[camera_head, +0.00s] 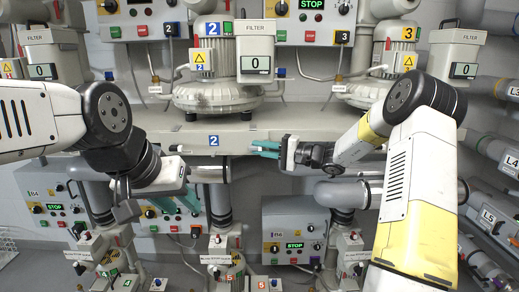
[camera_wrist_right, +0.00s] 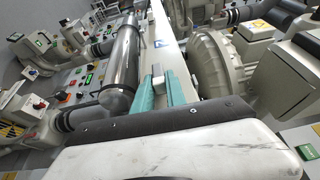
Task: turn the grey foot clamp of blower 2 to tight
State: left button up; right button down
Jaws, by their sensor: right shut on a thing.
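Blower 2 (camera_head: 215,90) stands on the grey shelf at the centre of the head view, with a blue 2 label on the shelf edge below it. My right gripper (camera_head: 265,149) is at the shelf's front edge, just right of that label. In the right wrist view its teal fingers (camera_wrist_right: 161,92) are shut on a small grey block, the grey foot clamp (camera_wrist_right: 157,76). The clamp's turn position is hard to read, and in the head view the fingers hide the held part. My left gripper (camera_head: 180,202) hangs below the shelf at left, its teal fingers apart and empty.
A grey filter box (camera_head: 255,58) reading 0 stands beside blower 2. Blower 3 (camera_head: 385,65) is to the right on the same shelf. Pipes, valves and control boxes (camera_head: 295,235) fill the space below. A shiny pipe (camera_wrist_right: 124,55) runs alongside the fingers in the wrist view.

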jog(key=c, duration=1.4)
grip_release()
jog(key=shift+a, duration=0.1)
jog(key=v, duration=0.8)
jog(key=shift+a, duration=0.1)
